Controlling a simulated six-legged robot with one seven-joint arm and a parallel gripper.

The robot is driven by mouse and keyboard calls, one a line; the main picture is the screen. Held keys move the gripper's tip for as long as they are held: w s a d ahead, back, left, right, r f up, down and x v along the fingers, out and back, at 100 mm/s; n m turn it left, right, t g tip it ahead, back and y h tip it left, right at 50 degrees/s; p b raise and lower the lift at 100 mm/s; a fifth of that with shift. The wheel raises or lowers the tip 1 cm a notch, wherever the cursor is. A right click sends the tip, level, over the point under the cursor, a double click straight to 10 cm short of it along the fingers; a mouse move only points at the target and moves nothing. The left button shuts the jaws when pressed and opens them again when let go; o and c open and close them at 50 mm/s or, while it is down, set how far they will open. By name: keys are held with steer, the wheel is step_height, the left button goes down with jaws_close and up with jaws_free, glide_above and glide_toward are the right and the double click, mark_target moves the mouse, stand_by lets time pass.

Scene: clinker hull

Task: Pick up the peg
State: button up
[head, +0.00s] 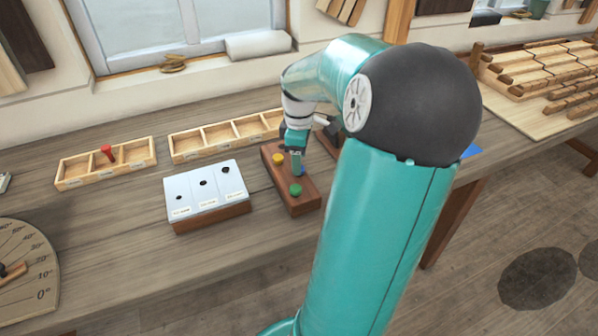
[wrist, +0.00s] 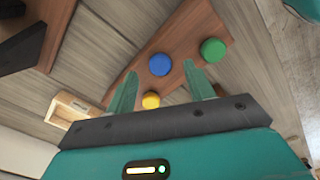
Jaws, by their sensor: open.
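A dark wooden block (head: 282,180) holds a yellow peg (head: 278,158), a blue peg (head: 301,169) and a green peg (head: 296,190), all upright with round heads. My gripper (head: 297,160) is over the block, close to the blue peg and partly hiding it. In the wrist view my gripper (wrist: 158,76) is open and empty. The blue peg (wrist: 160,64) shows just past and between the fingertips, the yellow peg (wrist: 151,100) between the fingers, and the green peg (wrist: 213,49) beyond the right finger. A red peg (head: 107,152) is in a shallow wooden tray (head: 75,172).
A white-topped block with several holes (head: 205,191) stands left of the peg block. Another compartment tray (head: 205,140) is behind it. An angle dial (head: 25,265) is at the far left. The front bench top (head: 130,260) is clear.

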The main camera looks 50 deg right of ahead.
step_height(320, 180, down, 3)
steer(key=shift+r, duration=0.1)
steer(key=c, duration=1)
steer(key=shift+c, duration=0.2)
steer(key=shift+r, duration=0.55)
step_height(320, 180, up, 2)
steer(key=shift+r, duration=0.1)
steer(key=s+a+r, duration=0.3)
steer(key=a+r, duration=0.6)
steer(key=a, duration=0.4)
steer(key=shift+s+a+r, duration=0.25)
steer(key=shift+a+r, duration=0.05)
